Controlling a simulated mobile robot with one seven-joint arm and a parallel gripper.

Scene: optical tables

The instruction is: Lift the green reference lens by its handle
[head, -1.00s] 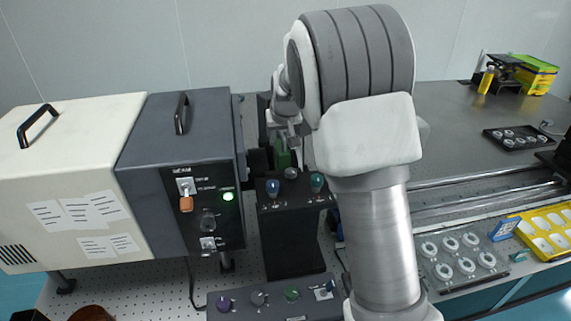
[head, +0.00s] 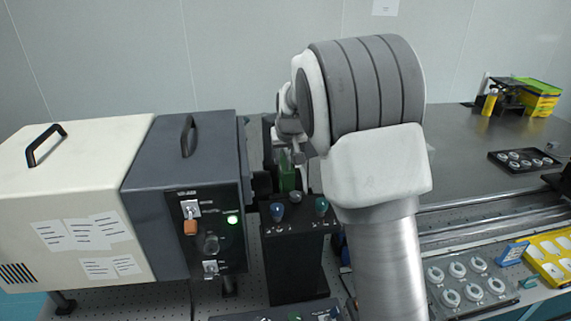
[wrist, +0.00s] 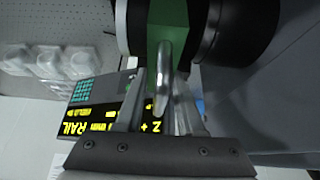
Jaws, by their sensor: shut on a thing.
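The green reference lens shows in the head view as a small upright green piece (head: 287,176), partly hidden, between the dark grey box and my arm. In the wrist view its green body (wrist: 166,45) fills the top middle, with a curved metal handle (wrist: 164,72) in front of it. My gripper (wrist: 163,98) is shut on this handle, one finger on each side. In the head view my gripper (head: 298,157) is small, just above and beside the green piece. I cannot tell whether the lens is clear of its seat.
The dark grey box (head: 180,150) with switches and a green lamp stands close on the left. A black stand with coloured knobs (head: 295,260) is just in front. Round black parts (wrist: 240,30) flank the lens in the wrist view. A clear tray (head: 465,285) lies right.

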